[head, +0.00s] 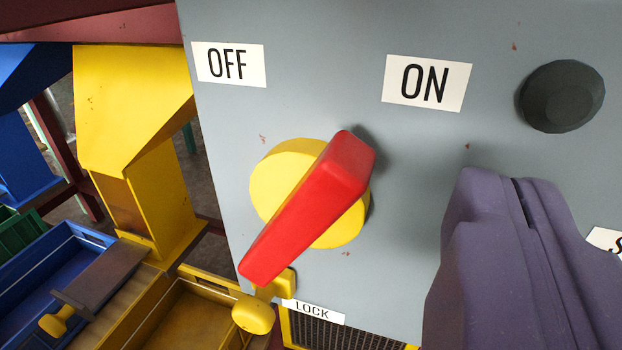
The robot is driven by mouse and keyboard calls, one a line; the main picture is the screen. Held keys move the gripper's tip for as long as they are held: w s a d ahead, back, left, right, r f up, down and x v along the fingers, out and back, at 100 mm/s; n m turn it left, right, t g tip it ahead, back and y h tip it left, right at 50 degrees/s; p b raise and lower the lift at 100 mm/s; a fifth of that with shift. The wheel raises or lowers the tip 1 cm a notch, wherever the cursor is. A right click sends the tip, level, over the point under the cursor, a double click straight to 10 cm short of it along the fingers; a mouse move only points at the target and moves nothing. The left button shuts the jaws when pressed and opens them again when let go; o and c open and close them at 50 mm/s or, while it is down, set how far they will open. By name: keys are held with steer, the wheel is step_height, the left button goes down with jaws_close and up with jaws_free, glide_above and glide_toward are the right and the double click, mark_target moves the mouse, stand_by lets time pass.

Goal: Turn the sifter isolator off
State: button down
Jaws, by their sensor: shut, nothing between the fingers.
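The isolator is a red handle (308,210) on a round yellow disc (275,180), mounted on a grey panel (320,30). The handle slants from lower left to upper right, its upper end in line with the ON label (427,83). The OFF label (228,64) is to its upper left. My purple gripper (518,186) is shut and empty at the lower right, to the right of the handle and apart from it in the picture.
A yellow knob (252,313) and LOCK label (313,311) sit below the handle's lower end. A dark round button (561,96) is at the upper right. A yellow chute (130,110) and blue tray (60,270) stand at left. Panel between handle and gripper is clear.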

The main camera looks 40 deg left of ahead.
steer(key=shift+w+a+b, duration=0.1)
steer(key=shift+w+b, duration=0.2)
steer(key=shift+w, duration=0.05)
stand_by(1.1)
steer(key=shift+a, duration=0.1)
steer(key=shift+s+a+p, duration=0.15)
steer(key=shift+s+a, duration=0.15)
steer(key=shift+a, duration=0.4)
steer(key=shift+s+a+p, duration=0.15)
steer(key=shift+s+a, duration=0.1)
steer(key=shift+a, duration=0.45)
steer(key=shift+s, duration=0.1)
steer(key=s+d+r, duration=0.1)
steer(key=s+d, duration=0.2)
steer(key=s, duration=0.3)
steer(key=shift+d, duration=0.25)
